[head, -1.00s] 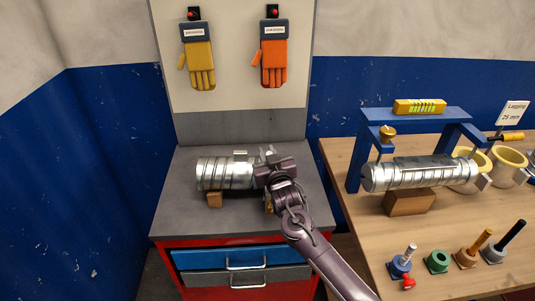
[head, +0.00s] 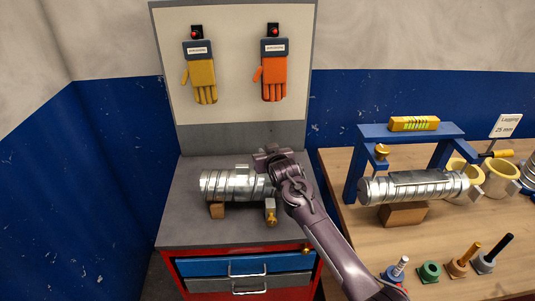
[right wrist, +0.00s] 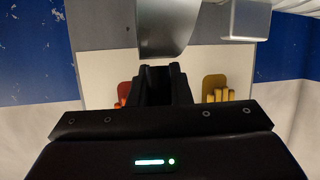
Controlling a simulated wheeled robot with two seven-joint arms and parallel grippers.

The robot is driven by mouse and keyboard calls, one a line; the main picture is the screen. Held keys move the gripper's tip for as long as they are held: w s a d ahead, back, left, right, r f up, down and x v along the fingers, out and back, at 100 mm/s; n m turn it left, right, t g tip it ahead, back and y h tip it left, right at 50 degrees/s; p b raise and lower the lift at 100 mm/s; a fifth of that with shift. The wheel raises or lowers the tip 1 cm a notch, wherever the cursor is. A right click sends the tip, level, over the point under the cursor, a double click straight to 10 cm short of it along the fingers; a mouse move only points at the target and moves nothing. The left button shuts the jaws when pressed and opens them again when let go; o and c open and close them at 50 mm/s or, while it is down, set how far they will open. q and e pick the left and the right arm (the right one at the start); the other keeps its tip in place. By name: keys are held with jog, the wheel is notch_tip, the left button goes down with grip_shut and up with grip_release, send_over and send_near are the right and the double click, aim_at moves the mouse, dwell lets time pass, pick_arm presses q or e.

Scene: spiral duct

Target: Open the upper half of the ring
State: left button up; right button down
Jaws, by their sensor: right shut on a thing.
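A silver spiral duct (head: 222,185) lies across the grey cabinet top. The ring at its right end is mostly hidden behind my right gripper (head: 269,153). A grey lug with a brass knob (head: 271,218) hangs at the ring's front, below the gripper. In the right wrist view the dark fingers (right wrist: 165,80) are close together at a curved grey metal piece (right wrist: 165,28), which looks like the upper half of the ring. My right gripper is shut on it; the exact contact is hard to see. My left gripper is not in view.
A wooden block (head: 217,211) supports the duct. The wooden bench (head: 450,235) at right holds a blue frame (head: 354,175), a second duct (head: 415,187) and several coloured fittings. Gloves hang on the back board (head: 232,120). The cabinet top's front left is clear.

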jog(key=shift+w+r+g, duration=0.45)
jog(key=shift+w+g, duration=0.15)
jog(key=shift+w, duration=0.1)
jog(key=shift+w+r+g, duration=0.15)
jog(key=shift+w+g, duration=0.65)
jog(key=shift+w, duration=0.05)
jog(key=c, duration=1.3)
grip_release()
jog(key=shift+b+v, duration=0.95)
jog(key=shift+v, duration=2.95)
